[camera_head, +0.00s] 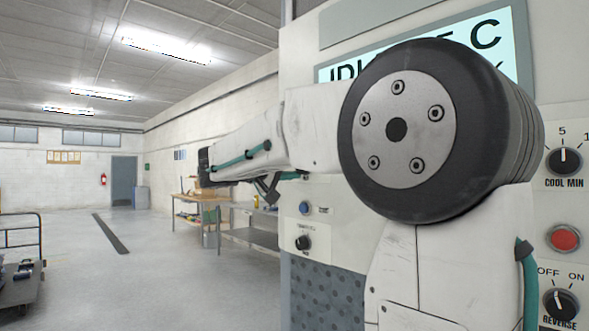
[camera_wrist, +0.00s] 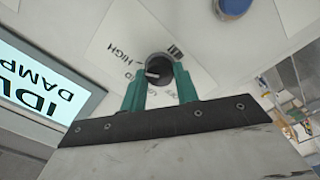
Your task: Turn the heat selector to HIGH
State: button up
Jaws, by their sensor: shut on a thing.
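In the wrist view, the heat selector is a round black knob (camera_wrist: 159,63) with a white pointer mark, on a pale label plate (camera_wrist: 108,50). The word HIGH shows on the plate, left of the knob and upside down to me. Other words beside the knob are partly covered. The pointer mark lies toward the lower left, not clearly on HIGH. My gripper (camera_wrist: 161,77) has its two teal fingers on either side of the knob and is shut on it.
A lit display (camera_head: 500,40) is partly behind my arm; it also shows in the wrist view (camera_wrist: 40,85). A blue button (camera_wrist: 233,6) is near the knob. The COOL MIN knob (camera_head: 564,161), red button (camera_head: 564,239) and REVERSE knob (camera_head: 561,304) are at right.

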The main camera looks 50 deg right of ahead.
jog(key=o, duration=1)
jog(key=a, duration=0.7)
jog(key=shift+w+a+f, duration=0.1)
jog(key=shift+w+a, duration=0.15)
jog(key=shift+a, duration=0.15)
